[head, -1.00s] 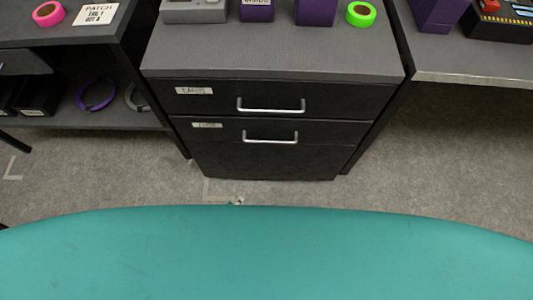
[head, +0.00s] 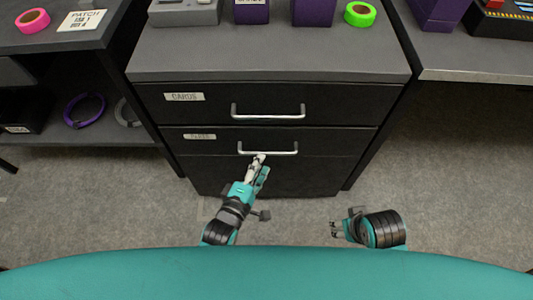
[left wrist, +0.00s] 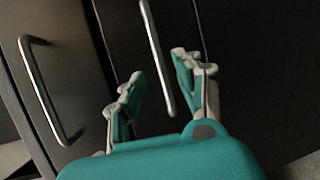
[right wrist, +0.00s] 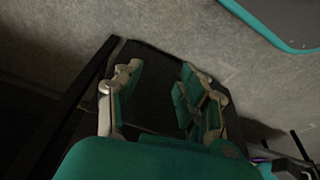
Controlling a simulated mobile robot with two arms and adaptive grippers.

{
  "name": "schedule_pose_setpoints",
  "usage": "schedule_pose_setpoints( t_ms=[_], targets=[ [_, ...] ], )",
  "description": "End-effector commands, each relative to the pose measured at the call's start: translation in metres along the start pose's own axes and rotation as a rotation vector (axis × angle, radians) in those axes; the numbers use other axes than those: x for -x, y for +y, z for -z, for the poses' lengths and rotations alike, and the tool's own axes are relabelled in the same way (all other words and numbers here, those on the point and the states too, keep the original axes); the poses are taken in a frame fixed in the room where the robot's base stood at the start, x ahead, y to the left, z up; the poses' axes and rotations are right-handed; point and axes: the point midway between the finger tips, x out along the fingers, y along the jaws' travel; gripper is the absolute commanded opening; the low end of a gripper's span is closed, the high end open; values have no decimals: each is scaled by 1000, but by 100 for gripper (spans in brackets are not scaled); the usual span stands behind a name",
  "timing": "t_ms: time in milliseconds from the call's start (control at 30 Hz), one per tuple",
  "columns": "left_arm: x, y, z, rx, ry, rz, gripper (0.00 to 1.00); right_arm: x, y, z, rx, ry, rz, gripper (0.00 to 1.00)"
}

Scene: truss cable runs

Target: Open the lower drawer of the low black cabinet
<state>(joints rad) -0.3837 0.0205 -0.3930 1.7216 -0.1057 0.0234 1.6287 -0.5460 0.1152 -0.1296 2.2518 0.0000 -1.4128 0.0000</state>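The low black cabinet (head: 290,62) stands in front of me with labelled drawers, which look closed. The lower drawer (head: 345,140) has a silver bar handle (head: 285,151), below the upper drawer's handle (head: 268,112). My left gripper (head: 259,158) is at the lower handle in the head view. In the left wrist view its fingers (left wrist: 158,75) are spread, with the lower handle (left wrist: 154,45) running between them; contact cannot be told. My right gripper (head: 334,229) is open and empty, low in front of the cabinet's right side; its spread fingers show in the right wrist view (right wrist: 160,80).
Purple boxes (head: 313,12), a grey device (head: 185,11) and green tape (head: 360,13) are on the cabinet top. A dark shelf (head: 55,47) stands left and a grey table (head: 470,75) right. My teal base fills the foreground. Carpet beside my right gripper is clear.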

Motion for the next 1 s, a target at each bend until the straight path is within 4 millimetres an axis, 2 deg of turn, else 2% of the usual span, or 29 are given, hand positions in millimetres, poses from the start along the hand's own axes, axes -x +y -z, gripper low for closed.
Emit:
schedule_pose_setpoints(
  t_ms=[33, 100, 300, 700, 967, 1000],
  targets=[
    [-12, -1, 0, 0, 0, -4, 34, 6, 0, 1, 0, 7, -1, 40],
    [-25, -1, 0, -1, 0, -3, 34, 17, 1, 2, -1, 13, -2, 40],
    [-48, -1, 0, -1, 0, -2, 34, 39, 2, 2, -2, 21, -4, 40],
    [-55, 0, 0, 0, 0, 0, 34, 47, 2, 2, -3, 23, -4, 40],
    [-55, 0, 0, 0, 0, 0, 0, 47, 2, 1, -3, 23, -4, 40],
    [-55, 0, 0, 0, 0, 0, 0, 47, 2, 1, -3, 23, -4, 40]
  ],
)
